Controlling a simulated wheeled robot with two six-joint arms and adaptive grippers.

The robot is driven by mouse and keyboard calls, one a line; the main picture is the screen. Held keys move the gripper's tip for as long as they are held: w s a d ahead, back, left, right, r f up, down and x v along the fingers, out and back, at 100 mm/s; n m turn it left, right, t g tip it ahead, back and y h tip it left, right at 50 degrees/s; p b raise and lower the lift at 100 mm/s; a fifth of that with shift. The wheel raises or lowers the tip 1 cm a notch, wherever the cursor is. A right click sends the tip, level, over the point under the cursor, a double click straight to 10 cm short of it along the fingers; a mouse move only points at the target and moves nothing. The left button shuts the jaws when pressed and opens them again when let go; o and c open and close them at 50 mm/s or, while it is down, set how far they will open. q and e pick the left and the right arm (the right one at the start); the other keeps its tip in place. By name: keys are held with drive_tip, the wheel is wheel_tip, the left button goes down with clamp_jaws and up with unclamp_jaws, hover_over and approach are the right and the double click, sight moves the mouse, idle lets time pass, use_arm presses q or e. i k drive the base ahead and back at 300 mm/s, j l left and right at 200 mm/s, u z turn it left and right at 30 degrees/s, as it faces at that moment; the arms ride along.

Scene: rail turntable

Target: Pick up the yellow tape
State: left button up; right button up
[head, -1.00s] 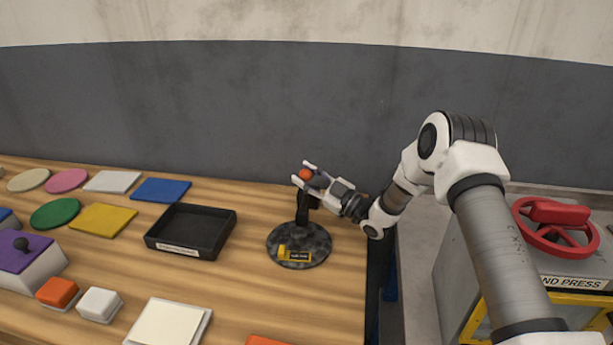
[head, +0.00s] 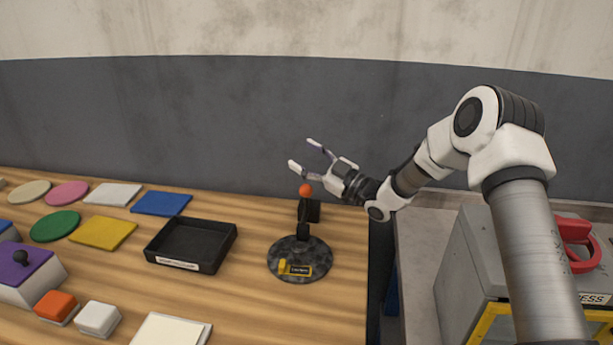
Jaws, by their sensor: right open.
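My right gripper (head: 307,155) is open and empty, in the air above and slightly behind a black stand. The stand has a dark round base (head: 300,270), a short upright post and an orange ball (head: 305,190) on top. The ball sits just below the gripper's fingers and apart from them. A small yellow piece (head: 282,266) lies on the front of the round base, beside a dark label with yellow edging. I cannot tell whether it is the yellow tape. My left gripper is not in view.
A black open tray (head: 203,226) stands left of the stand. Flat coloured pads, including a yellow square (head: 103,233) and a blue one (head: 161,203), lie farther left. Orange (head: 57,307) and white (head: 98,319) blocks sit at the front. A grey press (head: 470,265) stands to the right.

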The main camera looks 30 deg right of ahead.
sight(285, 268)
drive_tip(key=k+j, duration=1.2)
drive_tip(key=j, duration=0.15)
